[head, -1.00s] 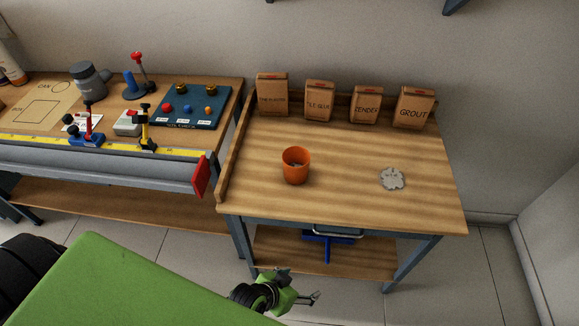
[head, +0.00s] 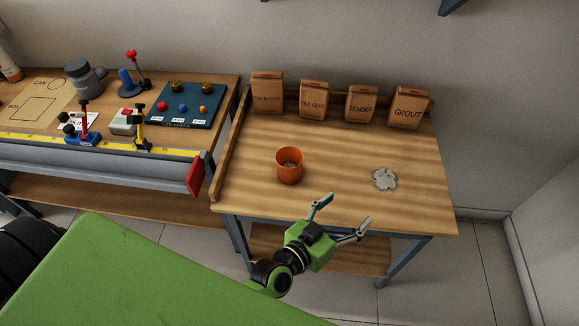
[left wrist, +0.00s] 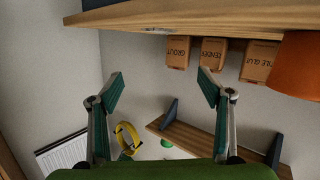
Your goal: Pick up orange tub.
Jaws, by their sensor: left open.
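My left gripper (head: 340,214) is open and empty, just at the table's front edge, to the right of the tub and nearer to me. In the left wrist view the picture is upside down; part of the tub (left wrist: 299,66) shows at the upper right, outside the open fingers (left wrist: 160,88). My right gripper is not in view.
Several brown bags (head: 313,99) stand along the table's back. A pale grey patch (head: 384,179) lies on the table right of the tub. A raised wooden side edge (head: 229,155) bounds the table's left. A workbench with tools and a blue board (head: 187,106) stands further left.

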